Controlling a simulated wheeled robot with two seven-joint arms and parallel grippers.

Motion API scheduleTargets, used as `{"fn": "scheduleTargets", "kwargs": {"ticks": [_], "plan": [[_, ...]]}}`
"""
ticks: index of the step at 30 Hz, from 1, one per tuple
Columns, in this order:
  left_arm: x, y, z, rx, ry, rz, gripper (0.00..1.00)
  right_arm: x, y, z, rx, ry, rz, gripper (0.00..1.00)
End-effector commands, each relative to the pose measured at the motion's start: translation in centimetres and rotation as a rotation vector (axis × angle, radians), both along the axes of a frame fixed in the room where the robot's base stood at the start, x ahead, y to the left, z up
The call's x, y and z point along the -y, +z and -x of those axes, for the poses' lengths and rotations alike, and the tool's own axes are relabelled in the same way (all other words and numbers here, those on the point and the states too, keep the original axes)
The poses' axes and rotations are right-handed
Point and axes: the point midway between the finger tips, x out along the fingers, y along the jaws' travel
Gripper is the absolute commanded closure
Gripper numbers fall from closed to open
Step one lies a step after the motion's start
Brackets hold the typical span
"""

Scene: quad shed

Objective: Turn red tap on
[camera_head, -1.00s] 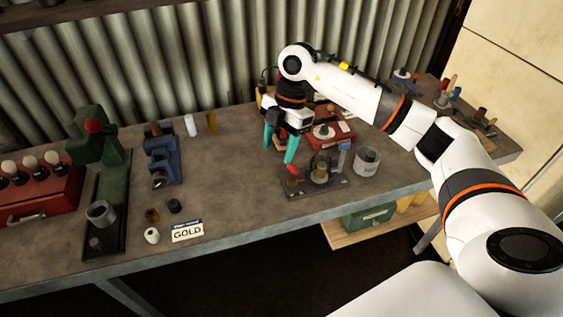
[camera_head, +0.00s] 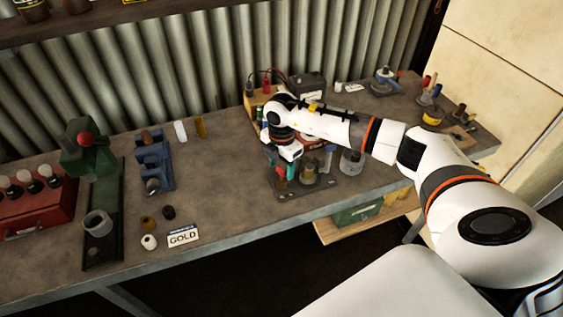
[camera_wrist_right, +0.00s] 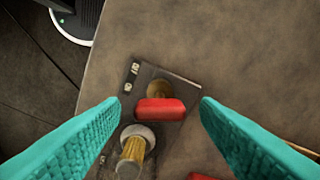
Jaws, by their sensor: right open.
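The red tap (camera_wrist_right: 160,109) shows in the right wrist view as a red bar handle on a brass body, fixed to a dark plate (camera_wrist_right: 182,72). In the head view the plate (camera_head: 320,190) lies near the front edge of the bench, and my gripper partly hides the tap. My right gripper (camera_wrist_right: 160,103) is open, pointing down, with its teal fingers on either side of the red handle in the wrist view. I see no contact with the handle. In the head view the right gripper (camera_head: 280,168) is over the plate's left part. My left gripper is out of view.
A brass fitting with a pale collar (camera_wrist_right: 133,150) stands beside the tap. A pale cup (camera_head: 352,162) is right of the plate. Bare bench lies between.

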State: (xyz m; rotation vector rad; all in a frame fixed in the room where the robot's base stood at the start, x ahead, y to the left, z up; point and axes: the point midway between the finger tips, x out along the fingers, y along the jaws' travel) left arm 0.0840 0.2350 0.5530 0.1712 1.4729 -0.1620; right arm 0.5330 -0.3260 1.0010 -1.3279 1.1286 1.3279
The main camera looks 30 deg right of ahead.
Motion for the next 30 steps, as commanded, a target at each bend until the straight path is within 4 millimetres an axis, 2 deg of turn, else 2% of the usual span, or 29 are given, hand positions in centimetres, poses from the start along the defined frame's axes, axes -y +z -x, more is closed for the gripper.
{"fn": "scheduleTargets", "kwargs": {"ticks": [11, 19, 30], "plan": [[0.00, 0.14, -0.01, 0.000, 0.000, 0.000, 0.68, 0.02, -0.55, 0.00, 0.000, -0.001, 0.000, 0.45], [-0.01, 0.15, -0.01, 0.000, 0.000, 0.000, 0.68, 0.01, -0.52, 0.00, 0.000, 0.000, 0.000, 0.88], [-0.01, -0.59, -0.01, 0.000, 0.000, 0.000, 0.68, 0.02, -0.67, -0.02, 0.001, 0.068, 0.000, 0.88]]}}
